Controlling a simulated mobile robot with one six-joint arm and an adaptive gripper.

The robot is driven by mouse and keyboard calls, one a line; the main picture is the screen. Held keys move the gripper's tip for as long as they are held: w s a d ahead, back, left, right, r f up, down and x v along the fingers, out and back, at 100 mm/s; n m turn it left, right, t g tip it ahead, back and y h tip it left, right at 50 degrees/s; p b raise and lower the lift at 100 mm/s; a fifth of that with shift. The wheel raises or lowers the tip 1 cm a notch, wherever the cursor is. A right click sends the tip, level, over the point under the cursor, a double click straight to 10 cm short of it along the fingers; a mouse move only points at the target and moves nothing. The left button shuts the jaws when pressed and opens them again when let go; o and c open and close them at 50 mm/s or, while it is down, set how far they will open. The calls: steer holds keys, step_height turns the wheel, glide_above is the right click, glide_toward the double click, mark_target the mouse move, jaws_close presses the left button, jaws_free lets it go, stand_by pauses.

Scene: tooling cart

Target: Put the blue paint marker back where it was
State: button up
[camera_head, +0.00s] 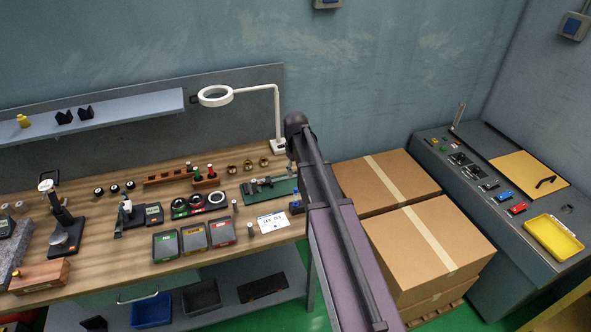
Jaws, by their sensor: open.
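No blue paint marker can be made out for certain. A small dark and blue item (287,209) stands on the bench just left of my arm, too small to identify. A blue item (504,196) lies on the grey cabinet at the right, beside a red one (517,208). A wooden block (206,183) at the back of the bench holds small upright pieces, one with a red top. My arm reaches up from the bottom edge to the bench's right end. My gripper cannot be made out; the arm hides that area.
The wooden bench (120,264) carries gauges, three small trays (194,237) and a white card (272,221). A white ring lamp (215,96) stands behind. Cardboard boxes (420,265) stand between bench and grey cabinet (470,222), which holds a yellow tray (553,238).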

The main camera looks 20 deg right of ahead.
steer(key=shift+r, duration=0.35)
stand_by(0.5)
steer(key=s+a+m, duration=0.1)
steer(key=s+a, duration=0.4)
steer(key=s, duration=0.5)
steer(key=s+a+m, duration=0.2)
steer(key=s+a, duration=0.3)
steer(key=s, duration=0.5)
steer(key=shift+s+m, duration=0.3)
